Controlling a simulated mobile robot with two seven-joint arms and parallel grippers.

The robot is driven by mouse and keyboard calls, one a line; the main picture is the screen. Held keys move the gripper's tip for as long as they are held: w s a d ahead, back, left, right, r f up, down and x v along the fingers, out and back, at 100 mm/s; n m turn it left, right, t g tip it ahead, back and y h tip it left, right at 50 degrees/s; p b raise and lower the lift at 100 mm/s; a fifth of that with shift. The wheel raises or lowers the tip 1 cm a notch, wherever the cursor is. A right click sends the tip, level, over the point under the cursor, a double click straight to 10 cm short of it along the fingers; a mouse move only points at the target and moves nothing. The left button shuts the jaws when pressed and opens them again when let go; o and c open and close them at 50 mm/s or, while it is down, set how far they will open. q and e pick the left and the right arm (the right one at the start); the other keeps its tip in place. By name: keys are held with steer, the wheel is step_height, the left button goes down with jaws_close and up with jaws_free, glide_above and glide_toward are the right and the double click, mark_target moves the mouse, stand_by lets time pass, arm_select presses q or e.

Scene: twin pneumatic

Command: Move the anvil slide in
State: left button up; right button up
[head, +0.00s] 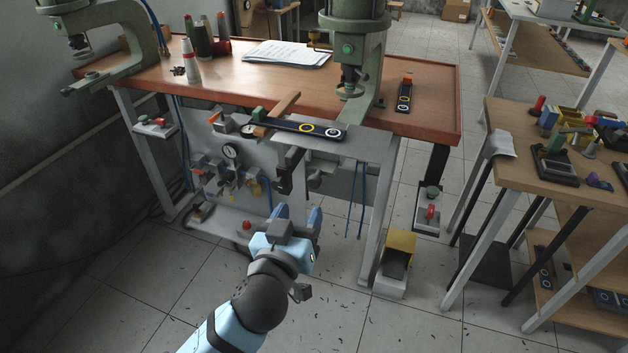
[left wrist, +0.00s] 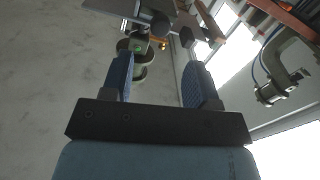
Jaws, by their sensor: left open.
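The slide (head: 285,124) I take for the anvil slide is a long dark bar with a yellow ring and a white ring. It lies on a grey plate (head: 318,146) that juts out from the workbench's front edge below the press. My right gripper is not in view.
A green press (head: 362,60) stands on the workbench (head: 430,125), with another press (head: 140,50) at the left. A second dark ringed bar (head: 404,95) lies right of the press. Gauges and valves (head: 231,151) hang below the bench. A side table (head: 530,180) stands at the right.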

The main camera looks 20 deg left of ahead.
mark_target(313, 185)
arm_select(q)
steer(key=w+p, duration=0.1)
steer(key=w, duration=0.8)
steer(key=shift+w+a, duration=0.15)
steer(key=shift+w, duration=0.1)
jaws_close()
steer(key=w, duration=0.4)
steer(key=w+b, duration=0.1)
steer(key=w, duration=0.7)
steer(key=shift+w+d, duration=0.25)
steer(key=shift+w, duration=0.2)
steer(key=shift+r, duration=0.15)
